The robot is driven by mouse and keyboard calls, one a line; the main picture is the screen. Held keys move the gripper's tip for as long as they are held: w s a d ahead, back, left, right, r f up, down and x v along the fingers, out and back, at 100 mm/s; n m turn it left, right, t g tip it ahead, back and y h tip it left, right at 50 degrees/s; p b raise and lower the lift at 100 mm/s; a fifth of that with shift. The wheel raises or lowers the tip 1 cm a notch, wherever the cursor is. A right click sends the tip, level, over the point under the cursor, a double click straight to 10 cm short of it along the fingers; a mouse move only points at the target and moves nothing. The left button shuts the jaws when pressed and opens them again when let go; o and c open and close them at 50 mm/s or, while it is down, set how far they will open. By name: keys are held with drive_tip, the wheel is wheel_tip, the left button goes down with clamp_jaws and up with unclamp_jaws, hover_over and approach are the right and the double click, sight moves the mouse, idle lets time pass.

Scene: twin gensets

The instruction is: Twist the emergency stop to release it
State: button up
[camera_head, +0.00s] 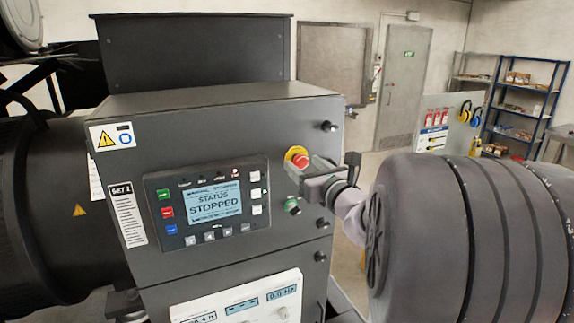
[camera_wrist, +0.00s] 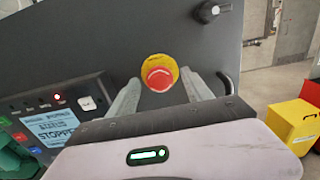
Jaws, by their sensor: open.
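The emergency stop (camera_head: 299,157) is a red mushroom button on a yellow round base, at the right side of the dark genset control panel (camera_head: 240,130). It also shows in the wrist view (camera_wrist: 160,76), near the middle. My gripper (camera_head: 308,170) is at the panel just below and right of the button. In the wrist view my gripper (camera_wrist: 162,90) has its two fingers apart, one on each side of the button, with nothing held. I cannot tell whether the fingers touch the button. The display (camera_head: 207,208) reads "STATUS STOPPED".
Black knobs (camera_head: 329,126) line the panel's right edge. One black knob (camera_wrist: 208,12) is above right in the wrist view. Shelves (camera_head: 520,100) and a grey door (camera_head: 404,85) stand far behind.

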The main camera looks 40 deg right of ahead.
clamp_jaws()
